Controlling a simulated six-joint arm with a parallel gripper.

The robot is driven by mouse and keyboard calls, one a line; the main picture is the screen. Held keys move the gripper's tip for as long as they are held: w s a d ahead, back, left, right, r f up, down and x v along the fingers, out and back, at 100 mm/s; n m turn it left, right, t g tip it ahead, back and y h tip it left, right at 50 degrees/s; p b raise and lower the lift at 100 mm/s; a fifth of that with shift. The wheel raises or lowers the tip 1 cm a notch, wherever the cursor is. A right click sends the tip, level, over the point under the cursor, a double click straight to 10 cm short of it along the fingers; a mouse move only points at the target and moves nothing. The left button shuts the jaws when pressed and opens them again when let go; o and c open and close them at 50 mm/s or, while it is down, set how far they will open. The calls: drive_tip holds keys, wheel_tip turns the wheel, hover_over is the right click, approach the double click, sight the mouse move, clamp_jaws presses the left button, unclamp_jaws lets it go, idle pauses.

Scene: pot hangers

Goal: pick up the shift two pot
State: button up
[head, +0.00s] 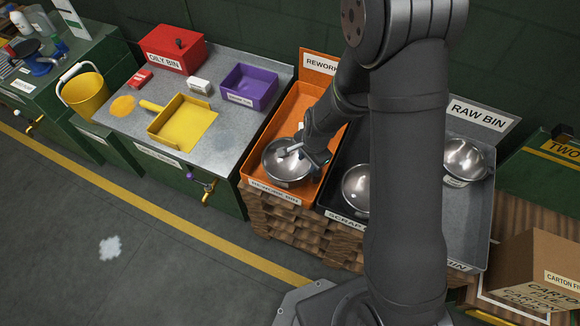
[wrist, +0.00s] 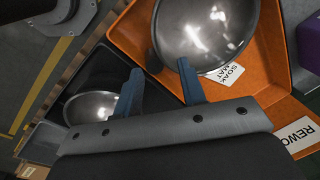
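A shiny steel pot (head: 284,168) sits in the front of the orange rework box. It shows large at the top of the wrist view (wrist: 205,35). A second steel pot (head: 356,186) sits in the black scrap box and shows at the left of the wrist view (wrist: 90,106). A third pot (head: 464,158) lies in the grey raw bin. I cannot read which pot is shift two. My gripper (head: 316,156) is at the right rim of the orange-box pot. In the wrist view my gripper (wrist: 158,82) has its blue fingers apart, one overlapping that pot's rim. Contact is unclear.
A steel bench (head: 225,118) at left carries a yellow dustpan (head: 185,120), purple tray (head: 248,86) and red oily bin (head: 172,49). A carton (head: 540,270) stands at right.

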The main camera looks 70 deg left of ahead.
sight(301, 185)
drive_tip(key=f, duration=0.5)
drive_tip(key=a+f, duration=0.1)
drive_tip(key=f, duration=0.9)
drive_tip(key=shift+s+a, duration=0.3)
drive_tip(key=shift+a, duration=0.1)
drive_tip(key=shift+c, duration=0.5)
clamp_jaws()
drive_tip(key=shift+a+r, duration=0.1)
idle(0.3)
